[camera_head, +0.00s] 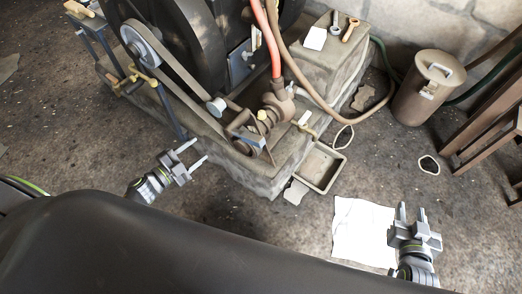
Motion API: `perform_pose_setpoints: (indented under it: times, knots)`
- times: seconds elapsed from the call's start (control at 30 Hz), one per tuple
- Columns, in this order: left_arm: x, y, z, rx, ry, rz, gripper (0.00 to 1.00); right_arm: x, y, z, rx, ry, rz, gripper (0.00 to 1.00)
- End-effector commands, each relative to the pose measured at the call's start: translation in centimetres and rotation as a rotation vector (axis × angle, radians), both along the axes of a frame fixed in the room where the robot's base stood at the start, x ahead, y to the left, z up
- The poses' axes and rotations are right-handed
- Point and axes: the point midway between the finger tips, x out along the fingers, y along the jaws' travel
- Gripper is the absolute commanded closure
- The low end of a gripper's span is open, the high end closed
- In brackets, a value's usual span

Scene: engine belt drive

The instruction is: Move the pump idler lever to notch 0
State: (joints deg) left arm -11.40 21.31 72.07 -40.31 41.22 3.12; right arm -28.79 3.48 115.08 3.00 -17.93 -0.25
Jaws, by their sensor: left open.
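The belt drive stands on a stone plinth (255,180), with a belt running from a grey pulley (141,45) down toward the pump (277,104). Near the pump are a small lever-like part with a pale yellow knob (262,115) and a bracket. I cannot tell for sure which part is the pump idler lever, and its notch marks are too small to read. My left gripper (193,154) is open and empty, in front of the plinth and left of the pump, apart from the machine. My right gripper (412,212) is open and empty, over the floor at the lower right.
A white sheet (362,231) lies on the floor beside my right gripper. A shallow tray (341,168) sits by the plinth's right end. A lidded metal can (421,94) and wooden stand (488,123) are at right. Red hose (273,42) runs to the pump.

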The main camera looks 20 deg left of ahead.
Motion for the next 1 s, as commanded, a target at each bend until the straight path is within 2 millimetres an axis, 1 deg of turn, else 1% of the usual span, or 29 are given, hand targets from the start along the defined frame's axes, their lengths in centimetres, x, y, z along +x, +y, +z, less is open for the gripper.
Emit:
perform_pose_setpoints:
  times: [0.03,0.1,0.2,0.3,0.33,0.43,0.57,0.67,0.77,1.0]
  knots:
    - [0.3,-0.8,-0.7,0.031,-0.055,-0.073,0.5,0.1,0.2,0.6,-0.003,-0.062,0.002,0.64]
    - [0.4,-2.0,-0.1,0.069,-0.121,-0.172,0.5,0.1,0.5,3.2,-0.008,-0.14,0.007,0.64]
    - [0.1,-3.5,0.5,0.119,-0.194,-0.295,0.5,-0.3,0.8,6.4,-0.013,-0.234,0.011,0.64]
    - [-0.4,-4.5,0.9,0.155,-0.241,-0.385,0.5,-0.9,1.1,8.9,-0.017,-0.301,0.016,0.64]
    - [-0.5,-4.7,1.0,0.164,-0.251,-0.405,0.5,-1.1,1.2,9.4,-0.018,-0.315,0.018,0.64]
    - [-0.8,-5.2,1.2,0.183,-0.273,-0.449,0.5,-1.5,1.4,10.8,-0.02,-0.349,0.019,0.64]
    - [-0.6,-5.9,1.5,0.19,-0.284,-0.469,0.5,-1.6,1.5,11.7,-0.024,-0.376,0.021,0.64]
    - [0.2,-6.9,1.6,0.189,-0.285,-0.467,0.5,-1.6,1.5,12.2,-0.031,-0.401,0.022,0.64]
    - [1.4,-8.5,1.6,0.187,-0.286,-0.465,0.5,-1.5,1.5,13.0,-0.042,-0.447,0.024,0.64]
    - [4.7,-12.7,1.5,0.185,-0.285,-0.464,0.5,-1.7,1.7,15.9,-0.084,-0.606,0.031,0.64]
